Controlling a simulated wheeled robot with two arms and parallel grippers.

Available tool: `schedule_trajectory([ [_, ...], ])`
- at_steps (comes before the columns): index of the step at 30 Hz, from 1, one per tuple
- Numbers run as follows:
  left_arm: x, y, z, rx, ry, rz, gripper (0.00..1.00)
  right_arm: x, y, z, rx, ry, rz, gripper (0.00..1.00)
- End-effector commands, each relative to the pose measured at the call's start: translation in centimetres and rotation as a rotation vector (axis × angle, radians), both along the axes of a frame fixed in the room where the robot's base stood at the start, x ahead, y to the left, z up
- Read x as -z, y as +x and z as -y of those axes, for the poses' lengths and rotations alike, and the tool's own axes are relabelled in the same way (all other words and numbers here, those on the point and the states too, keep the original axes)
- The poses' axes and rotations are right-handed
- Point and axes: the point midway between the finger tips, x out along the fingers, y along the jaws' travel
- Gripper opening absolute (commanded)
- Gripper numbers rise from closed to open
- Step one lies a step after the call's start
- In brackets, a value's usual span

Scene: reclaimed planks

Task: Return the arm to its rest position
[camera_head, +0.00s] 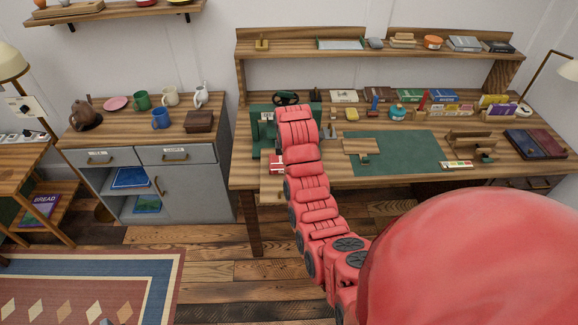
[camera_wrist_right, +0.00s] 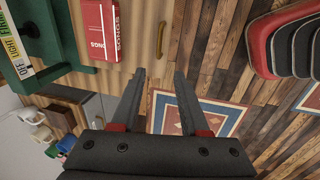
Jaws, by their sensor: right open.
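My right arm (camera_head: 307,180) is red and segmented. It reaches from the lower right up to the left part of the long desk. In the head view its gripper cannot be made out clearly behind the arm's far end. In the wrist view my right gripper (camera_wrist_right: 160,82) is open, with nothing between its two dark fingers. Wood floor and part of a patterned rug (camera_wrist_right: 195,112) show beyond and between them.
The green mat (camera_head: 395,158) lies right of the arm. A grey cabinet (camera_head: 185,192) stands left. Floor between cabinet and arm is open.

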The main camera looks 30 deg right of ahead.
Motion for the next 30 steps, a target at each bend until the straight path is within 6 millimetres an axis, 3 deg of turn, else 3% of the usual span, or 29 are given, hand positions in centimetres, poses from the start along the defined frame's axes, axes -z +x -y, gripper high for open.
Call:
schedule_trajectory([
  [4,-1.2,0.0,0.0,0.000,0.000,0.000,0.50,-1.0,-0.1,-0.1,0.000,0.001,0.001,0.45],
  [23,-1.1,0.0,0.0,0.000,0.000,-0.001,0.50,-0.8,0.0,-0.1,0.003,-0.002,0.007,0.45],
  [26,-0.7,0.0,0.0,0.000,0.000,0.000,0.50,0.2,1.0,-0.2,0.020,-0.018,0.058,0.45],
  [30,0.4,0.0,0.0,0.000,0.000,0.000,0.50,2.8,4.8,-0.6,0.087,-0.063,0.266,0.45],
])
